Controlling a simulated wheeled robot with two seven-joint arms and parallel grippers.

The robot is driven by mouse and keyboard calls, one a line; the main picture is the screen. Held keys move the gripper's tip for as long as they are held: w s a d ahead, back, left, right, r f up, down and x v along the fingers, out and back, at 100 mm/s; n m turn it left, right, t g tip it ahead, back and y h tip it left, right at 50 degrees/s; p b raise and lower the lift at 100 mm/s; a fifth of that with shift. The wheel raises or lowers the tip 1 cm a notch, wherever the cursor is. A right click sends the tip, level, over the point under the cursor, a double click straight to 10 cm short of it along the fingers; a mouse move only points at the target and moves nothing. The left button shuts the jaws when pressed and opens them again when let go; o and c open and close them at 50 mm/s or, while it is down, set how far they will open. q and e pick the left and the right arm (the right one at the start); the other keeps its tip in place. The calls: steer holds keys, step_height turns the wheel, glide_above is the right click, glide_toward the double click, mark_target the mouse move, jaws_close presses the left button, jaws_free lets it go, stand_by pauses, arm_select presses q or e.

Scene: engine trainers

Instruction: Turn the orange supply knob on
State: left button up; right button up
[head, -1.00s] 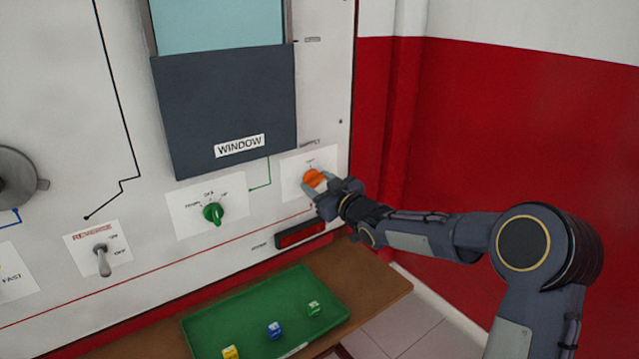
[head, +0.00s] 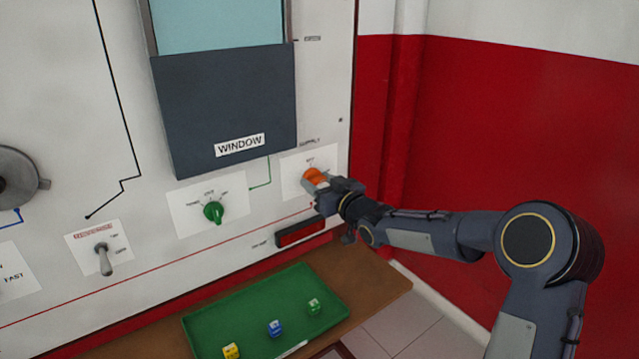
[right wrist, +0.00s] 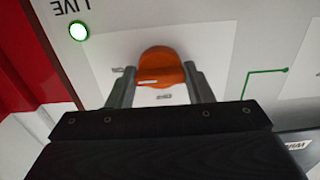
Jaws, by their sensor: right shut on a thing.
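The orange supply knob (head: 313,175) sits on a white plate at the right of the panel, under a small printed label. In the right wrist view the orange knob (right wrist: 162,66) shows as a round body with a raised grip bar and a pale mark. My right gripper (head: 321,184) is at the knob, shut on it. In the right wrist view the fingers of my gripper (right wrist: 161,82) stand on either side of the knob's bar. A LIVE lamp (right wrist: 79,31) glows green in the right wrist view. My left gripper is not in view.
A green knob (head: 213,212) and a toggle switch (head: 104,258) are further left on the panel. A dark WINDOW panel (head: 225,110) is above. A green tray (head: 240,300) with small cubes lies on a brown shelf below. A red wall (head: 530,120) is at right.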

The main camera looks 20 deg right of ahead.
steer(key=o, duration=1)
steer(key=v, duration=0.7)
steer(key=shift+s+d, duration=0.15)
steer(key=shift+s, duration=0.2)
